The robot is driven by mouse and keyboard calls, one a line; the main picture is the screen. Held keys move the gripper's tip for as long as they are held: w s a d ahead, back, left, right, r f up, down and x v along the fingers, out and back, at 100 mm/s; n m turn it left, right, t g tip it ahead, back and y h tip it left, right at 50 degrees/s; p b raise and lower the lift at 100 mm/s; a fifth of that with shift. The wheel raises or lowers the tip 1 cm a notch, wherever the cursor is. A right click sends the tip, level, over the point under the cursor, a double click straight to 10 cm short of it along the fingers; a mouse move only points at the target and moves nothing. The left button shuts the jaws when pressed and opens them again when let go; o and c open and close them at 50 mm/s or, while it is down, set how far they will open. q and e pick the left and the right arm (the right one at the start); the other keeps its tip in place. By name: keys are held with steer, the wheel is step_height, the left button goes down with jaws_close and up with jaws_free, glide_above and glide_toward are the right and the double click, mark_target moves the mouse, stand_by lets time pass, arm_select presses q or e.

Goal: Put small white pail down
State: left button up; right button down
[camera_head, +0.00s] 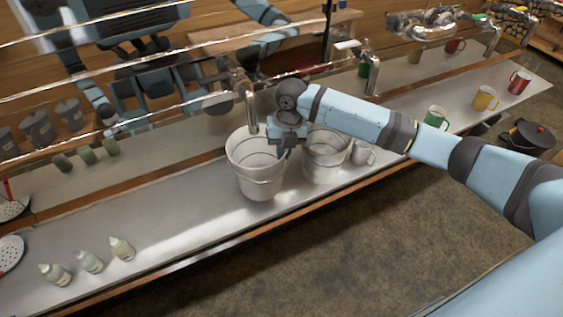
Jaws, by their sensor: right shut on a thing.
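My right gripper (284,148) comes in from the right and points down, shut at the right rim of a white pail (258,183). This pail is upright, with a wire handle across its front, over the grey metal shelf (185,215). I cannot tell whether its base touches the shelf. A second white pail (325,172) stands just to the right, partly behind my arm. My left gripper is not directly in view; only a reflection of my body shows in the shiny metal behind.
A metal tap (250,108) is close behind the held pail. A white mug (362,153) stands right of the second pail. Green (436,118), yellow (485,98) and red (519,82) mugs are farther right. Small bottles (90,262) stand front left. The shelf between is clear.

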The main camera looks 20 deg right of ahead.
steer(key=shift+w+a+f, duration=0.1)
steer(key=shift+w+f, duration=0.1)
steer(key=shift+f, duration=0.3)
steer(key=shift+w+f, duration=0.2)
steer(key=shift+f, duration=0.25)
step_height(320, 180, down, 4)
steer(key=shift+f+p, duration=0.1)
steer(key=shift+p, duration=0.45)
steer(key=shift+w+f, duration=0.2)
steer(key=shift+f, duration=0.25)
steer(key=c, duration=1.7)
jaws_free()
steer(key=shift+f, duration=0.1)
steer(key=o, duration=0.4)
step_height(320, 180, up, 12)
steer(key=d, duration=0.2)
steer(key=shift+w+b, duration=0.3)
steer(key=shift+b, duration=0.15)
